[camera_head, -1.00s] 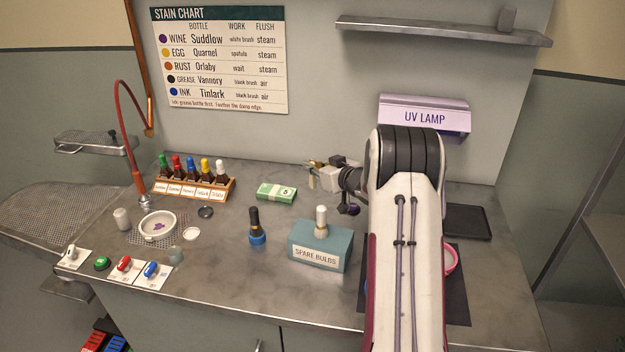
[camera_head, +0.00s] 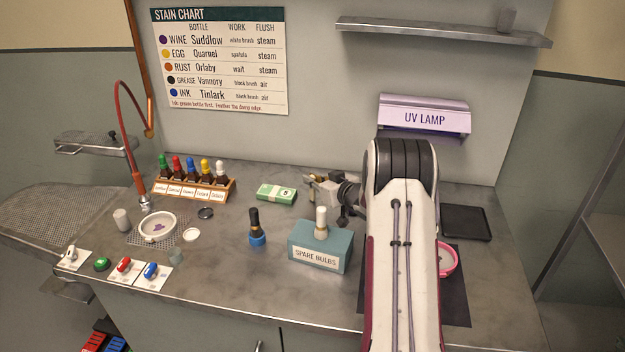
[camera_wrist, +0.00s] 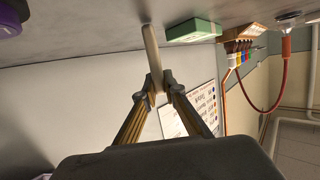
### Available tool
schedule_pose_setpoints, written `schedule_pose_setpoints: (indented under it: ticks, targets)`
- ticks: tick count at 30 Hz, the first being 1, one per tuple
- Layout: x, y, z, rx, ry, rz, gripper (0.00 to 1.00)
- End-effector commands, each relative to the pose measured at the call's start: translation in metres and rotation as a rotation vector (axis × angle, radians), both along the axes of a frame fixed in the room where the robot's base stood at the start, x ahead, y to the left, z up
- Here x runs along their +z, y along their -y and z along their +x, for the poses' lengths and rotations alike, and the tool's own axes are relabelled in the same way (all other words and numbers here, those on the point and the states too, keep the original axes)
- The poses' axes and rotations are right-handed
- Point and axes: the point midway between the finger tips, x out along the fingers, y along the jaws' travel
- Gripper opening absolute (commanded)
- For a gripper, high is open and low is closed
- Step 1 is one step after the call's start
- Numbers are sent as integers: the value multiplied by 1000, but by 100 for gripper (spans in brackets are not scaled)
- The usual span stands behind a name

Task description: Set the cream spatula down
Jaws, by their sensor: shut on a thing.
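The cream spatula (camera_wrist: 151,48) is a slim pale stick between my fingertips in the wrist view. My gripper (camera_wrist: 158,85) is shut on it, and it extends from the fingers toward the grey counter. Whether its far end touches the counter I cannot tell. In the head view my gripper (camera_head: 309,180) is low over the back of the counter, right of the green banknote bundle. The spatula is too small there to make out clearly.
The banknote bundle (camera_head: 277,194), the teal spare bulbs box (camera_head: 319,247) and a black-and-blue brush (camera_head: 256,228) stand left and front of my gripper. A bottle rack (camera_head: 195,187) is farther left. A black tray (camera_head: 466,222) lies right of my arm. Counter between bundle and box is bare.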

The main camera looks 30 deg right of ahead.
Motion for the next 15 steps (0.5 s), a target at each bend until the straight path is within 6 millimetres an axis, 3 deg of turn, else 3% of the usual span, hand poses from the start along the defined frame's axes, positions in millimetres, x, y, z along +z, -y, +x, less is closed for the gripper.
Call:
schedule_pose_setpoints:
  ticks: [11,12,13,15]
  targets:
    - [-2,0,0,0,0,-1,0]
    - [-3,0,0,0,0,-1,15]
    - [-2,0,0,0,0,-1,23]
    - [-2,0,0,0,0,-1,26]
